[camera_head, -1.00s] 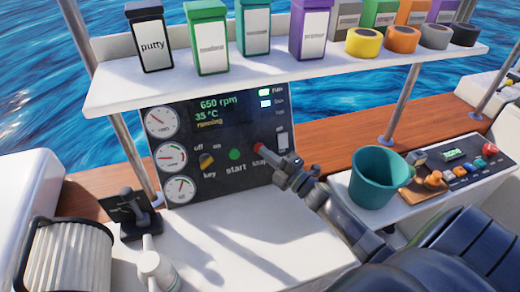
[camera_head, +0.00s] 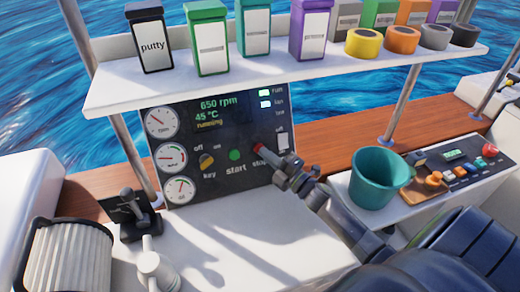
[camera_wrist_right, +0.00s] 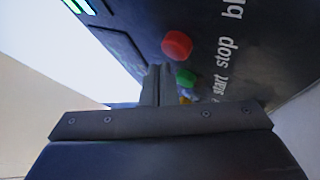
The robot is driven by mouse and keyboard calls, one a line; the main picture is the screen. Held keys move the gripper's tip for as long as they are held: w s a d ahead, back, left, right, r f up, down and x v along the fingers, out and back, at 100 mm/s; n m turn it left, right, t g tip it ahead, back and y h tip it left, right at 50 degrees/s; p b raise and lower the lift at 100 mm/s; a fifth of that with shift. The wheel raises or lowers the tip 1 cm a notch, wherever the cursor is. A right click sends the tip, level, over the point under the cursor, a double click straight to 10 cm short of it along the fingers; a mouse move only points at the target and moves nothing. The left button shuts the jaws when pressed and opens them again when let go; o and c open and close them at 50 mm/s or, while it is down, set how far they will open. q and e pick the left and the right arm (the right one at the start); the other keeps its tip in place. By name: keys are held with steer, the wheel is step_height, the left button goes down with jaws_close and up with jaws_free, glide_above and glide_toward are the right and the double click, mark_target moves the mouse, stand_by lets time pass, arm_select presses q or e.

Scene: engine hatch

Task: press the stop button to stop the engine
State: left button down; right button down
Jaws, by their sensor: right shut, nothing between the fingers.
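The dark engine panel (camera_head: 215,125) stands under the shelf and its screen reads 650 rpm, 45 °C and running. The red stop button (camera_head: 258,149) is at its right side, above the word stop; it also shows in the right wrist view (camera_wrist_right: 177,45). The green start button (camera_head: 235,155) is to its left. My right gripper (camera_head: 279,163) is shut and empty, its tip close to the red button. In the wrist view the shut fingers (camera_wrist_right: 158,82) point toward the panel beside the red button, and I cannot tell whether they touch it. My left gripper is not in view.
A white shelf (camera_head: 300,72) with bottles and tape rolls overhangs the panel. A yellow key switch (camera_head: 206,161) and gauges (camera_head: 171,157) are on the panel. A teal bucket (camera_head: 377,182) stands right of my arm. A lever (camera_head: 130,210) stands at left.

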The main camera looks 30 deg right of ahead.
steer(key=shift+w+f, duration=0.1)
stand_by(0.7)
steer(key=shift+w+d+f, duration=0.1)
steer(key=shift+w, duration=0.2)
steer(key=shift+w+d+f+b, duration=0.15)
steer(key=shift+w+f+b, duration=0.15)
steer(key=shift+w+b, duration=0.4)
stand_by(1.0)
steer(key=shift+s, duration=0.1)
steer(key=shift+s+a+r+p, duration=0.15)
steer(key=shift+s+r+p, duration=0.15)
steer(key=shift+s, duration=0.2)
steer(key=shift+s+a+r+p, duration=0.1)
steer(key=shift+s+r+p, duration=0.1)
steer(key=shift+s+p, duration=0.25)
steer(key=s, duration=0.1)
steer(key=s+r+p, duration=0.1)
steer(key=s, duration=0.1)
steer(key=s+a+r+p, duration=0.1)
steer(key=shift+s, duration=0.25)
